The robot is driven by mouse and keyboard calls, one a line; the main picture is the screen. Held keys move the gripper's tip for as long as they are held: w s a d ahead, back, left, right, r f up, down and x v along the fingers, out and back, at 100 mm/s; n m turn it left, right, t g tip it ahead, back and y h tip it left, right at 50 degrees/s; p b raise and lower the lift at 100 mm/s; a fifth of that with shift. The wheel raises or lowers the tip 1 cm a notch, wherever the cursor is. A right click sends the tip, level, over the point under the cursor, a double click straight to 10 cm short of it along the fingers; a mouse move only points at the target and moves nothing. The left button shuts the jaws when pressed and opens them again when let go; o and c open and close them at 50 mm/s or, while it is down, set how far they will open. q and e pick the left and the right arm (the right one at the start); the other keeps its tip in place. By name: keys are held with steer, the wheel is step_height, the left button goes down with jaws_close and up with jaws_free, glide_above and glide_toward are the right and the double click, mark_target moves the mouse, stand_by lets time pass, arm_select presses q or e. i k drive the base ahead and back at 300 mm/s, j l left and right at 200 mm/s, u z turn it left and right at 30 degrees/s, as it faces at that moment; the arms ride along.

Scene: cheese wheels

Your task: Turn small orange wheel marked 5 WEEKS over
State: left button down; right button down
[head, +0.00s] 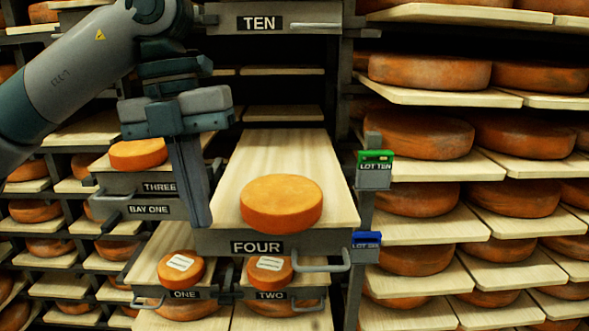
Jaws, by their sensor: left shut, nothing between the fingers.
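Two small orange wheels with white labels lie flat at the lower centre: one on the board marked ONE (195,275) and one on the board marked TWO (283,278). The writing on both labels is too small to read, so I cannot tell which is marked 5 WEEKS. A larger orange wheel (281,203) with no visible label lies on the pulled-out board marked FOUR (285,150). My left gripper (201,222) points down, shut and empty, just left of the FOUR board, above and behind the wheel on ONE. My right gripper is not in view.
Drawer THREE (160,187), with a wheel (138,153), is at the left above BAY ONE. Handles stick out at FOUR (325,262) and ONE (148,304). Green LOT TEN (375,170) and blue (366,246) tags hang on the right post. Shelves of large wheels flank both sides.

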mark_target(276, 204)
steer(key=i+l, duration=0.35)
steer(key=i, duration=0.15)
steer(key=i+l, duration=0.35)
steer(key=i, duration=0.15)
